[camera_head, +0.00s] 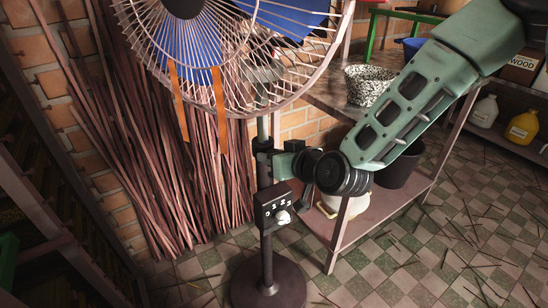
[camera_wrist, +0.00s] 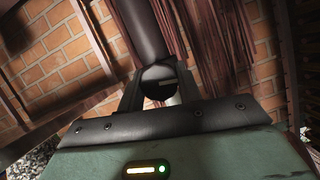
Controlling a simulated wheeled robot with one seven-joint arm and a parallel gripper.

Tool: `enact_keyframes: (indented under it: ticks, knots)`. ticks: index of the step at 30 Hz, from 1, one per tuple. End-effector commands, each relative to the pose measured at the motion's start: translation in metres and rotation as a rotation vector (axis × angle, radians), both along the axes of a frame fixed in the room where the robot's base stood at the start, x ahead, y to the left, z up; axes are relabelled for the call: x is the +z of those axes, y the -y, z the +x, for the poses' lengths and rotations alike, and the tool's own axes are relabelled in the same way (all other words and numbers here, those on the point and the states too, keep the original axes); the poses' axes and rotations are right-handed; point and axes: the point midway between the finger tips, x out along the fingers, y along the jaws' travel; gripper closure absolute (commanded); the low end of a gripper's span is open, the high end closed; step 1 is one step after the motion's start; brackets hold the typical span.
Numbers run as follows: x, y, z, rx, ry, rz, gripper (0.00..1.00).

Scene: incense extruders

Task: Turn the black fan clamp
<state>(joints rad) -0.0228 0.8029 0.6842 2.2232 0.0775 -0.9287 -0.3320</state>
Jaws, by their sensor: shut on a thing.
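The black fan clamp (camera_head: 264,158) sits on the upright pole of the standing fan (camera_head: 215,45), below the blue-bladed wire cage. My gripper (camera_head: 277,149) reaches it from the right and is shut on it, though the fingertips are small and dark in the head view. In the wrist view the clamp's round black end (camera_wrist: 158,78) lies between the two dark fingers of my gripper (camera_wrist: 159,92). The clamp's far side is hidden.
A black control box (camera_head: 273,208) with a white knob is on the pole just below, above the round base (camera_head: 268,285). Brown sticks (camera_head: 170,150) lean on the brick wall behind. A shelf table (camera_head: 375,215) with a speckled bucket (camera_head: 367,85) stands at the right.

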Motion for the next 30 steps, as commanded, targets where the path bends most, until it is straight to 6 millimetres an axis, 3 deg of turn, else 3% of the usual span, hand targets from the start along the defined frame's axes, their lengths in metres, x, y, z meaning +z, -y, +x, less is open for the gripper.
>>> enact_keyframes:
  ticks: [14, 15, 16, 30]
  knots:
    - [0.0, 0.0005, 0.0003, 0.0, -0.052, 0.074, 0.88]
    - [0.0, 0.0005, 0.0003, 0.0, -0.052, 0.074, 0.54]
    - [0.0001, 0.0006, 0.0002, 0.0, -0.052, 0.074, 0.46]
    - [0.006, -0.0004, 0.0032, 0.0, -0.05, 0.074, 0.44]
